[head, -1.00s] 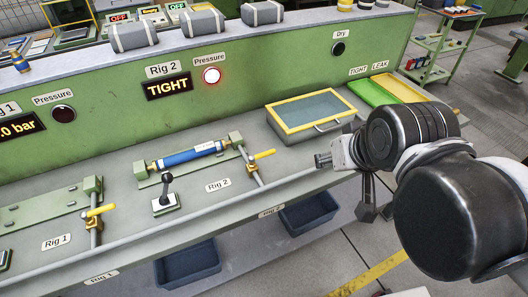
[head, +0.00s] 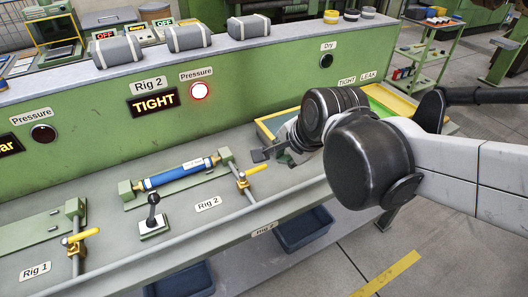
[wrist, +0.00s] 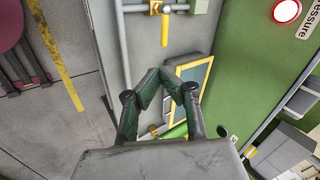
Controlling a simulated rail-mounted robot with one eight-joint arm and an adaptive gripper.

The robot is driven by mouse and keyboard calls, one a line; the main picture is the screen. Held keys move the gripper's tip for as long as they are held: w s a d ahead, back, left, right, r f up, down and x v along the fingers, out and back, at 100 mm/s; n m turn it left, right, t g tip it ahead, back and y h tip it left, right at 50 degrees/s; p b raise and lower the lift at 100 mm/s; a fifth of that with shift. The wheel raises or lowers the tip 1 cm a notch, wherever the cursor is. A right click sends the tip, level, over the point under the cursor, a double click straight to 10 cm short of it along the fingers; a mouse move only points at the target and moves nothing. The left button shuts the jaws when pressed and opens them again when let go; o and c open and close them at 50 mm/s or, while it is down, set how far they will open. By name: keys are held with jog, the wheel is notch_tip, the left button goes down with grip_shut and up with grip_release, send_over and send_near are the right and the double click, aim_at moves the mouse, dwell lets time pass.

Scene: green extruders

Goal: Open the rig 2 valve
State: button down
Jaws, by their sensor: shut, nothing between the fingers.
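The rig 2 valve has a yellow lever (head: 256,169) on a brass body at the right end of the rig 2 fixture. Its lever points right, across the short grey pipe. The lever also shows at the top of the wrist view (wrist: 165,30). My gripper (head: 270,155) hovers to the right of the valve, apart from it. In the wrist view its dark green fingers (wrist: 167,78) are closed together and empty, below the lever in the picture. The rig 2 display (head: 154,102) reads TIGHT, and the pressure lamp (head: 200,91) is lit.
A blue cylinder (head: 180,174) lies in the rig 2 fixture. A black-knobbed lever (head: 153,212) stands in front of it. Rig 1 has a similar yellow-handled valve (head: 82,237). A yellow-framed tray (head: 265,129) is partly hidden behind my arm. A grey rail runs along the bench front.

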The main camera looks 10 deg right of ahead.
aim_at(258, 169)
jog(key=shift+w+a+f+m, duration=0.6)
jog(key=shift+w+a+m, duration=0.25)
jog(key=shift+m, duration=0.25)
jog(key=shift+b+x, duration=1.3)
jog(key=shift+x, duration=5.65)
jog(key=shift+a, duration=0.15)
